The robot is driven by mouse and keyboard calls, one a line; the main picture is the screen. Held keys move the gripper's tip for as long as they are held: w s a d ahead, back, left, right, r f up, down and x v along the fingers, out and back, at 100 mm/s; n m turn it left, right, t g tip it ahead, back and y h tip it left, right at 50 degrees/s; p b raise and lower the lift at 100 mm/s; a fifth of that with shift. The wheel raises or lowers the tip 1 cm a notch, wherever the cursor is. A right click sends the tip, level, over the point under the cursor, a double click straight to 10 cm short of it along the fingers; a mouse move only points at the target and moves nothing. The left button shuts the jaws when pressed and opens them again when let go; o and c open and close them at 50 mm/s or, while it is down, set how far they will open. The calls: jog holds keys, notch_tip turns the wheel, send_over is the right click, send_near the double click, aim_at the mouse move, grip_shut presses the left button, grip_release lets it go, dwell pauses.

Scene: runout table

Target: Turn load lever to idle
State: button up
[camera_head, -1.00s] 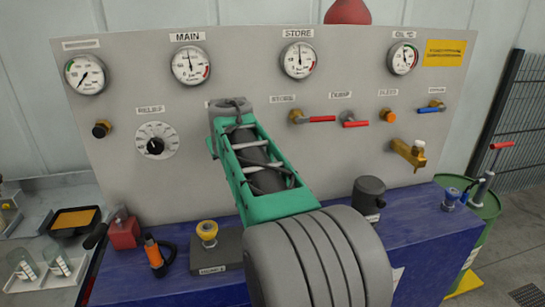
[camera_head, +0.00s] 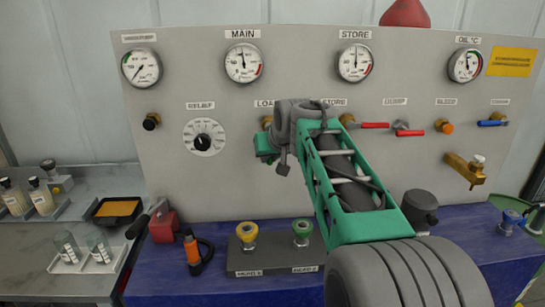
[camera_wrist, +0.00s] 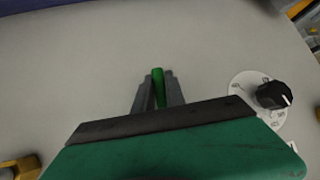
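The load lever's brass fitting (camera_head: 267,122) shows under the LOAD label on the grey panel, partly covered by my wrist. A green bar (camera_wrist: 158,86), which looks like the load lever's handle, shows in the wrist view. My gripper (camera_wrist: 158,95) has its two dark fingers close on either side of this bar and appears shut on it. In the head view my gripper (camera_head: 268,148) is just below the fitting, and its fingertips and the handle are hidden there.
The relief dial (camera_head: 204,137) is left of my gripper. Red-handled store (camera_head: 374,125) and dump (camera_head: 408,131) valves are to the right.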

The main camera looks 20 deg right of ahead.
jog(key=o, duration=0.5)
jog(key=shift+c, duration=0.2)
jog(key=v, duration=0.8)
jog(key=shift+w, duration=0.1)
jog(key=s+a+f+g+p, duration=0.1)
jog(key=s+a+f+g, duration=0.1)
jog(key=s+f, duration=0.5)
jog(key=s+a+f+n+g+p, duration=0.1)
jog(key=s+a+f+g, duration=0.1)
jog(key=s+a+f, duration=0.3)
jog(key=s+a+f+g+p, duration=0.1)
jog(key=s+a+f, duration=0.3)
jog(key=s+f, duration=0.6)
jog(key=shift+s+a+n+g+y+p, duration=0.3)
jog(key=shift+g+p, duration=0.1)
jog(key=shift+p, duration=0.1)
